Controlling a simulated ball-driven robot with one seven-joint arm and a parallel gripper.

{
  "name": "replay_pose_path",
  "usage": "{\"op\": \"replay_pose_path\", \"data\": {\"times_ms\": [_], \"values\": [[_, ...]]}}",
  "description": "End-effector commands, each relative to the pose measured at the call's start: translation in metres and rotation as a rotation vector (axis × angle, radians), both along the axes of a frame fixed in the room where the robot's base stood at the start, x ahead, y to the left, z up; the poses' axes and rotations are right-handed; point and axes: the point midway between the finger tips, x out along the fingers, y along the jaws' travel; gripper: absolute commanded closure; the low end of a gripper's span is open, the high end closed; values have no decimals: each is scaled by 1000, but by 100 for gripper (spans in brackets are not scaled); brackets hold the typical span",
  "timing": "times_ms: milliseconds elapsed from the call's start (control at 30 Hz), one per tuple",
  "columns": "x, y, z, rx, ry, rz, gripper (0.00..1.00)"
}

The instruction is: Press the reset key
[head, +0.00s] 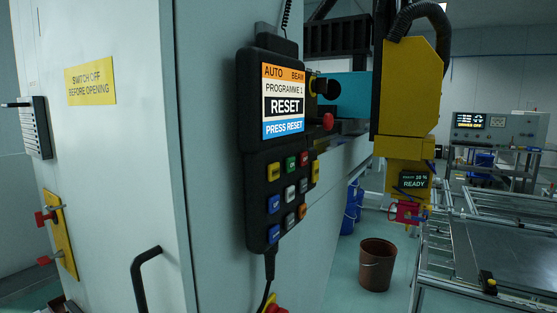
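A black hand-held control pendant (249,150) hangs on the grey cabinet side. Its screen (283,103) reads AUTO, BEAM, PROGRAMME 1, RESET and PRESS RESET. The key labels are too small to read, so I cannot tell which is the reset key. A black knob and a red button (327,121) stick out on the right. My gripper is not in view.
The cabinet (120,150) carries a black handle (140,275) at its front. A yellow machine head (409,95) reading READY hangs to the right. A brown bucket (376,268) stands on the floor; metal frames (470,235) lie beyond. Air before the keypad looks clear.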

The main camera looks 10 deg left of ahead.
Motion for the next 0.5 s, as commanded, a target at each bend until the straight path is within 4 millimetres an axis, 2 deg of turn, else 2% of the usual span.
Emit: {"op": "replay_pose_path", "data": {"times_ms": [100,500], "values": [[0,0,0,0,0,0,57],[0,0,0,0,0,0,96]]}}
